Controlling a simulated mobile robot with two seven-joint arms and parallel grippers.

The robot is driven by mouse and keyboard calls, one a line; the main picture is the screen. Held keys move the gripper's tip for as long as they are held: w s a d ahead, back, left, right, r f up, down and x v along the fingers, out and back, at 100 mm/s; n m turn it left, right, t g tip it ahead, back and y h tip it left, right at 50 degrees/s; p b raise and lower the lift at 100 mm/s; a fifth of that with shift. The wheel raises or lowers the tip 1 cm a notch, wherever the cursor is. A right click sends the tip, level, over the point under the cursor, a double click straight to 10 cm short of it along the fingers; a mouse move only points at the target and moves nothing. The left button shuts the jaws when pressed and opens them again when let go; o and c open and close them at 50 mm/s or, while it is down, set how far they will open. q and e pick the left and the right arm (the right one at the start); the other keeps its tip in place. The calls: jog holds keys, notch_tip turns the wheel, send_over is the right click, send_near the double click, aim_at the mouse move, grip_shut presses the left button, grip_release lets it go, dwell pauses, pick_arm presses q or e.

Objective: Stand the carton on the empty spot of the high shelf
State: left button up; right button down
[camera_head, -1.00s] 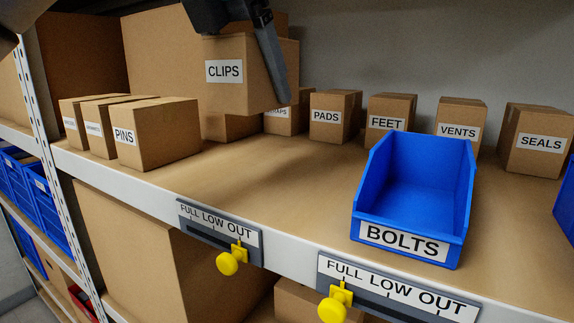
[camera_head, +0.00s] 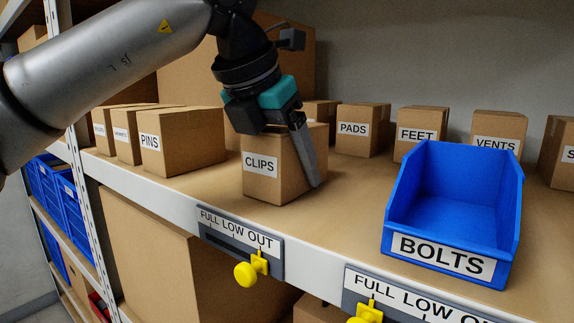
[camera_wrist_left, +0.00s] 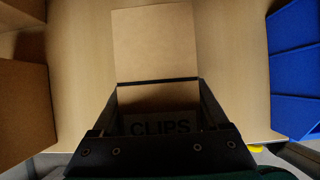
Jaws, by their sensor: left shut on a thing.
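The brown carton (camera_head: 285,165) labelled CLIPS is upright at the high shelf (camera_head: 345,200), between the PINS carton and the blue BOLTS bin. My left gripper (camera_head: 278,150) comes down from above and is shut on the carton, one dark finger lying along its right side. The carton's base is at or just above the shelf board; I cannot tell if it touches. In the left wrist view the carton (camera_wrist_left: 158,97) sits between both fingers, with its CLIPS label in shadow. The other finger is mostly hidden in the head view. My right gripper is not in view.
The PINS carton (camera_head: 180,145) stands left, beside two more. The BOLTS bin (camera_head: 455,200) stands right at the front edge. PADS (camera_head: 362,130), FEET (camera_head: 420,128) and VENTS (camera_head: 498,130) cartons stand behind. Bare board lies between the CLIPS carton and the bin.

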pick_arm(q)
jog(key=o, duration=1.1)
jog(key=shift+f, duration=0.1)
jog(key=o, duration=0.4)
jog(key=shift+r, duration=0.2)
jog(key=shift+s+r, duration=0.1)
jog(key=shift+r, duration=0.2)
jog(key=p+v, duration=0.1)
jog(key=v, duration=1)
jog(key=shift+s, duration=0.15)
jog(key=shift+a+r, duration=0.1)
jog(key=shift+r, duration=0.05)
